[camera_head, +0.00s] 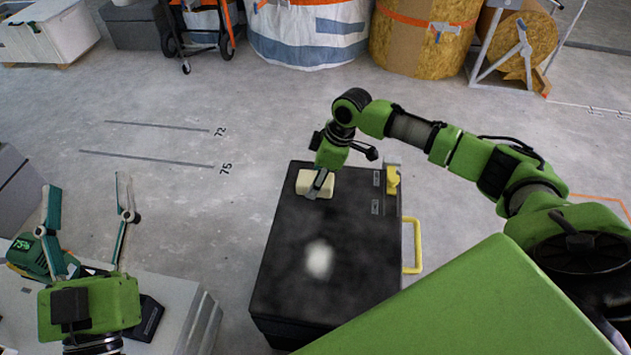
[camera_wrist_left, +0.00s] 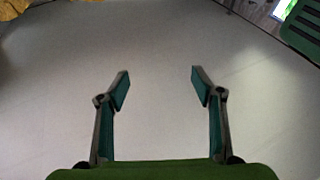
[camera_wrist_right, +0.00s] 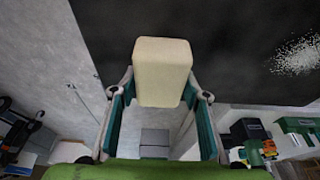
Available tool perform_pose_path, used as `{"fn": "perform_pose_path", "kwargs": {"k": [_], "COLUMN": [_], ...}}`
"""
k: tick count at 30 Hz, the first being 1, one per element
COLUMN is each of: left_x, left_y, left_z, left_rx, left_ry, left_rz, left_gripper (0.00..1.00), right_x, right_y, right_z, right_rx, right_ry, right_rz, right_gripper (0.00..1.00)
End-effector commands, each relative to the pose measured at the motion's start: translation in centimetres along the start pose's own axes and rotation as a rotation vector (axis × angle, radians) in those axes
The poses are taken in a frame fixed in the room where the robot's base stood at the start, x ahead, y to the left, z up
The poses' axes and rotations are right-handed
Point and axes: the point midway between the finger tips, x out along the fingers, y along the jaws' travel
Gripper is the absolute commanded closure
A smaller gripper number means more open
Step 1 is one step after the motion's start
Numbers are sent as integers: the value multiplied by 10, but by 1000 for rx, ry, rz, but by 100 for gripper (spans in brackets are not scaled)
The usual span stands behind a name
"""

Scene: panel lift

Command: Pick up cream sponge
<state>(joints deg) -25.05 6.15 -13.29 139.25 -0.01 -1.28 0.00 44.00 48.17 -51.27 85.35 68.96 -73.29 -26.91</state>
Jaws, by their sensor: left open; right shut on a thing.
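The cream sponge (camera_head: 307,183) is a small pale block at the far left part of the black case top (camera_head: 330,280). My right gripper (camera_head: 321,186) reaches down to it from above and is shut on it. In the right wrist view the sponge (camera_wrist_right: 160,75) sits between the two fingers of my right gripper (camera_wrist_right: 160,100), with the dark case top behind it. I cannot tell whether the sponge still touches the case top. My left gripper (camera_head: 90,195) is open and empty, raised at the left; its spread fingers (camera_wrist_left: 160,85) show in the left wrist view.
A whitish patch (camera_head: 319,260) marks the case top. A yellow latch (camera_head: 393,180) and yellow handle (camera_head: 413,246) are on the case's right side. A grey surface with a dark device (camera_head: 146,317) is at lower left. Wrapped rolls (camera_head: 424,35) stand at the back. Floor between is clear.

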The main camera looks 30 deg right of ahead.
Motion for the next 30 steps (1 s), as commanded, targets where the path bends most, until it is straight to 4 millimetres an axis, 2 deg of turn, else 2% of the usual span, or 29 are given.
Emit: {"fn": "perform_pose_path", "kwargs": {"k": [5, 16, 23, 27, 30], "left_x": [-1, -7, 1, -3, -11], "left_y": [0, 6, 0, -4, -8], "left_z": [-3, -54, -4, 32, 58], "left_rx": [-1, -11, 0, 6, 9], "left_ry": [18, 264, 6, -171, -300], "left_rz": [1, 14, 1, -8, -15], "left_gripper": [39, 39, 39, 39, 39], "right_x": [0, -5, -25, -37, -47], "right_y": [0, 1, 0, 0, -8], "right_z": [0, -2, -8, -12, -13], "right_rx": [0, -1, -1, -1, -2], "right_ry": [0, 1, 1, 2, 1], "right_rz": [0, 2, 0, 0, -1], "right_gripper": [76, 76, 76, 76, 76]}}
